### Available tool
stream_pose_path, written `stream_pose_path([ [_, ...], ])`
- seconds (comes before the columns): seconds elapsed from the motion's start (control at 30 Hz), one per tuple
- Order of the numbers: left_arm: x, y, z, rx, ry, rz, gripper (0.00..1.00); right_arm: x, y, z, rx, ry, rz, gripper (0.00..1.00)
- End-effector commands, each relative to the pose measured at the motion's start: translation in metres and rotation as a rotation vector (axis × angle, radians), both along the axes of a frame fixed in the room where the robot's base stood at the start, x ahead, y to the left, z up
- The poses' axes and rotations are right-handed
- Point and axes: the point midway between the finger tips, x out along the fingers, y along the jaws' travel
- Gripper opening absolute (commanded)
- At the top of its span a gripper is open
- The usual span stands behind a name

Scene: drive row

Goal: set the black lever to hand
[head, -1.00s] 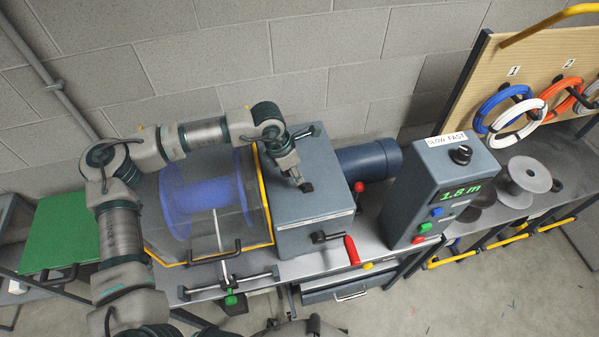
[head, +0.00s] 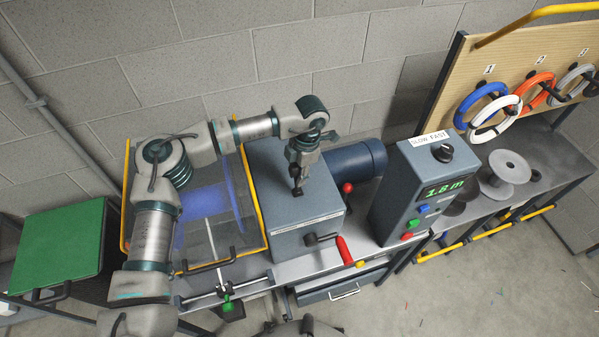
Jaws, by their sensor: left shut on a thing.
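My left gripper (head: 297,191) reaches down from above onto the top of the grey drive box (head: 312,222). Its jaws are shut on a small dark piece at the box top, which looks like the black lever; the jaws hide most of it. I cannot read which setting the lever stands at. My right gripper is not in view.
A crank with a red handle (head: 344,250) sticks out of the box front. A red knob (head: 347,188) stands beside the blue motor (head: 356,162). The control box (head: 410,200) reads 1.8 m. A clear guard (head: 240,200) covers the blue drum on the left.

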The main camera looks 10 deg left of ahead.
Motion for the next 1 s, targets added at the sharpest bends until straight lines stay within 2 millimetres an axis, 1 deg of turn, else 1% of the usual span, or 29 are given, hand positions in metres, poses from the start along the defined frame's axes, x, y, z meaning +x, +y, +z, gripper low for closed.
stream_pose_path([
  [0.03,0.006,0.002,0.014,-0.003,-0.021,0.005,0.0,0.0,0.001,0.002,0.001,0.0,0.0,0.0],
  [0.23,0.006,0.002,0.014,-0.002,-0.021,0.006,0.0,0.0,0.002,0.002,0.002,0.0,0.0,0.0],
  [0.27,0.006,0.002,0.013,-0.002,-0.021,0.006,0.33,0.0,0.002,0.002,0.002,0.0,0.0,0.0],
  [0.3,0.006,0.001,0.014,-0.002,-0.021,0.006,0.43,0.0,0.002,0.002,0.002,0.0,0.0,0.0],
  [0.33,0.006,0.001,0.014,-0.003,-0.022,0.006,0.49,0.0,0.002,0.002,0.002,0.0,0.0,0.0],
  [0.57,0.007,-0.002,0.009,-0.001,-0.014,0.003,0.49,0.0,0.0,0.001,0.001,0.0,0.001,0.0],
  [0.67,0.007,-0.004,0.01,0.0,-0.013,0.002,0.49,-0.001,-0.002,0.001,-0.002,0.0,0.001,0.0],
  [0.77,0.008,-0.006,0.021,0.0,-0.014,0.002,0.49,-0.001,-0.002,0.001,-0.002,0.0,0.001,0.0],
  [0.83,0.009,-0.007,0.034,0.0,-0.016,0.003,0.49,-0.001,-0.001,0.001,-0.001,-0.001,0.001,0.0],
  [1.0,0.011,-0.012,0.074,-0.002,-0.019,0.004,0.49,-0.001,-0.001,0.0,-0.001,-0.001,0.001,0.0],
])
